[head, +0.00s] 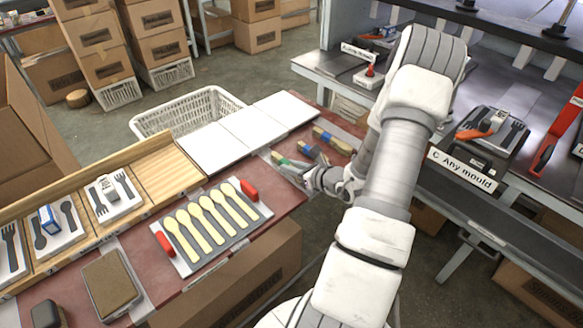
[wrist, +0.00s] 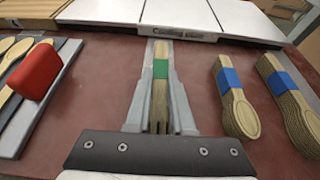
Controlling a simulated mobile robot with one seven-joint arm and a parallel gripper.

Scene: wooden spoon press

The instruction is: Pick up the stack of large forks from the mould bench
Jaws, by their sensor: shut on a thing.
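A stack of wooden forks with a green band (wrist: 160,68) lies lengthwise between the two grey fingers of my gripper (wrist: 161,88) in the wrist view. The fingers are closed against its sides. The near end of the stack shows slots between tines. In the head view the green-banded stack (head: 279,159) is partly hidden by my gripper (head: 296,172), low over the red-brown bench (head: 265,230). I cannot tell whether the stack touches the bench.
Two blue-banded wooden stacks, one (wrist: 232,98) nearer and one (wrist: 287,100) farther, lie to the right. A tray of pale spoons (head: 208,222) with red handles is on the left. White tiles (head: 217,146) lie behind. A white basket (head: 188,112) stands beyond the bench.

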